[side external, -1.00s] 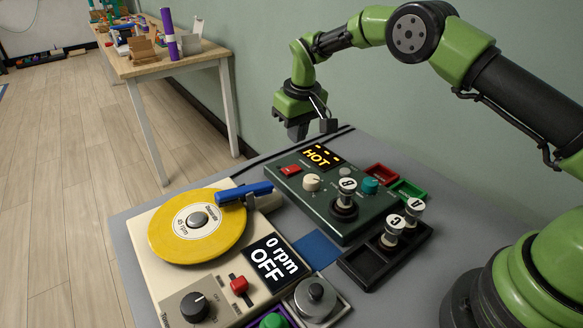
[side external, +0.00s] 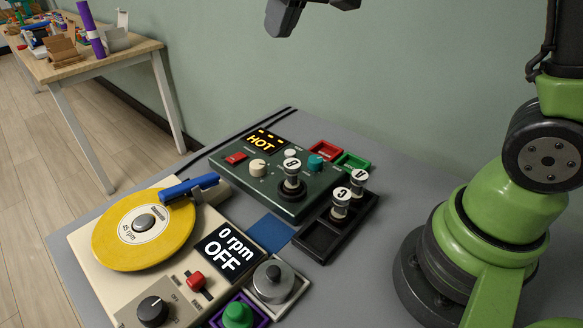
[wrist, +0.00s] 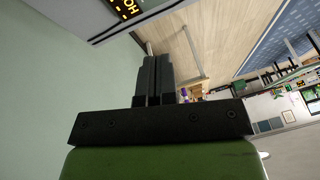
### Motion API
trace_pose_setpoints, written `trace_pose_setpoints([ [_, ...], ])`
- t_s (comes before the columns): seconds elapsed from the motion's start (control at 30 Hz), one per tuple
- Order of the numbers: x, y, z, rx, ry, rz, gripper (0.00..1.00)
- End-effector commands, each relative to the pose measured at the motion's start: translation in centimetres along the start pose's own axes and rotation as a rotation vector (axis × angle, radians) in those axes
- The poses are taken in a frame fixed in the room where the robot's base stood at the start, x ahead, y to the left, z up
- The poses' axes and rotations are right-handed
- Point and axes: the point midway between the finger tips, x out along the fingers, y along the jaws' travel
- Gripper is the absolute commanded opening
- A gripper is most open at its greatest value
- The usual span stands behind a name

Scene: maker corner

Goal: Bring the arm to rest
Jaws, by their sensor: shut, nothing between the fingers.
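My gripper (side external: 290,12) is at the top edge of the side external view, high above the grey table and partly cut off by the frame. In the wrist view, my gripper (wrist: 152,62) shows its two dark fingers side by side, closed with nothing between them. It touches nothing. My green and black arm is folded up at the right of the side external view, and its upper part is out of frame.
Below on the grey table (side external: 400,200) are a turntable with a yellow record (side external: 120,240), a dark green device (side external: 262,190) reading HOT, a black rack (side external: 318,245) with knobbed pieces, and red and green trays. The wall (side external: 400,70) stands behind. A wooden workbench (side external: 130,58) stands back left.

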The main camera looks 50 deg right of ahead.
Motion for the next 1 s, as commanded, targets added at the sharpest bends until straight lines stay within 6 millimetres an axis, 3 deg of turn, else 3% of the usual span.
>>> trace_pose_setpoints([
  [0.03,-1.8,0.1,1.4,0.017,0.026,-0.013,0.0],
  [0.2,-5.8,0.7,6.9,0.073,0.097,-0.056,0.0],
  [0.33,-7.3,1.3,11.2,0.116,0.147,-0.089,0.0],
  [0.5,-7.7,2.0,15.4,0.158,0.192,-0.121,0.0],
  [0.7,-7.4,2.3,17.3,0.177,0.212,-0.135,0.0],
  [1.0,-7.4,2.3,17.4,0.178,0.211,-0.135,0.0],
])
